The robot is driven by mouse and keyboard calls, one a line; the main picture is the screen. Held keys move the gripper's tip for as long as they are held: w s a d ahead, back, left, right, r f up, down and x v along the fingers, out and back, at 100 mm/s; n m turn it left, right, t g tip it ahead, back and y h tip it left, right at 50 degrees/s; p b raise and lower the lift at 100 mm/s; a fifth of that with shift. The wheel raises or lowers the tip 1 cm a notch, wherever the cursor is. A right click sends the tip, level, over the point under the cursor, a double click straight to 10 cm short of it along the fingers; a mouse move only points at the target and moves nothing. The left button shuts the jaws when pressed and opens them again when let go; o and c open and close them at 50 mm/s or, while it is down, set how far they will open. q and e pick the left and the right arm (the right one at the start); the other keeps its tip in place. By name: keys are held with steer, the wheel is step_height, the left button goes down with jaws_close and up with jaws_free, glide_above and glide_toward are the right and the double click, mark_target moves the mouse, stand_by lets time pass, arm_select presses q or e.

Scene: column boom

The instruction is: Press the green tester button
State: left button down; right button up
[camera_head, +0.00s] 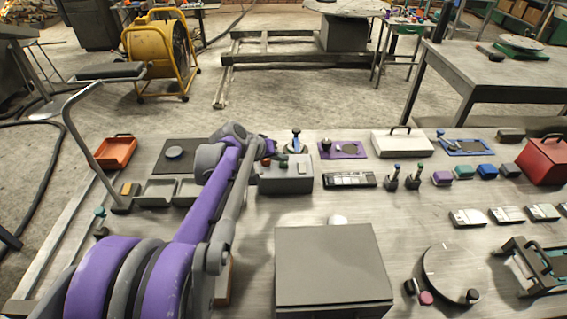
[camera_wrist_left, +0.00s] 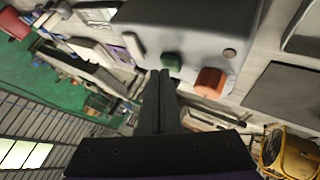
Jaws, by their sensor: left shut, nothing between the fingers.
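The tester is a grey box (camera_head: 287,181) on the workbench, just right of my left arm's far end. It carries a green button (camera_head: 282,161) and a red one (camera_head: 266,162). In the left wrist view the green button (camera_wrist_left: 172,61) sits on the grey box face, with the red button (camera_wrist_left: 210,82) to its right. My left gripper (camera_wrist_left: 160,73) is shut and empty, its tips right beside the green button; I cannot tell whether they touch it. In the head view its fingers are hard to make out near the box top. My right gripper is not in view.
A large grey box (camera_head: 331,268) stands in front of the tester. A black-and-white device (camera_head: 350,180) and small joysticks (camera_head: 392,180) lie to its right. A purple mat (camera_head: 343,149) is behind right. An orange tray (camera_head: 115,152) is at the far left.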

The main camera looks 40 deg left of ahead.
mark_target(281, 165)
arm_select(q)
steer(key=shift+f, duration=0.35)
steer(key=shift+r, duration=0.1)
stand_by(0.5)
steer(key=shift+r+p, duration=0.6)
steer(key=shift+r, duration=0.2)
steer(key=shift+r+p, duration=1.8)
steer(key=shift+r, duration=0.75)
steer(key=shift+f, duration=0.1)
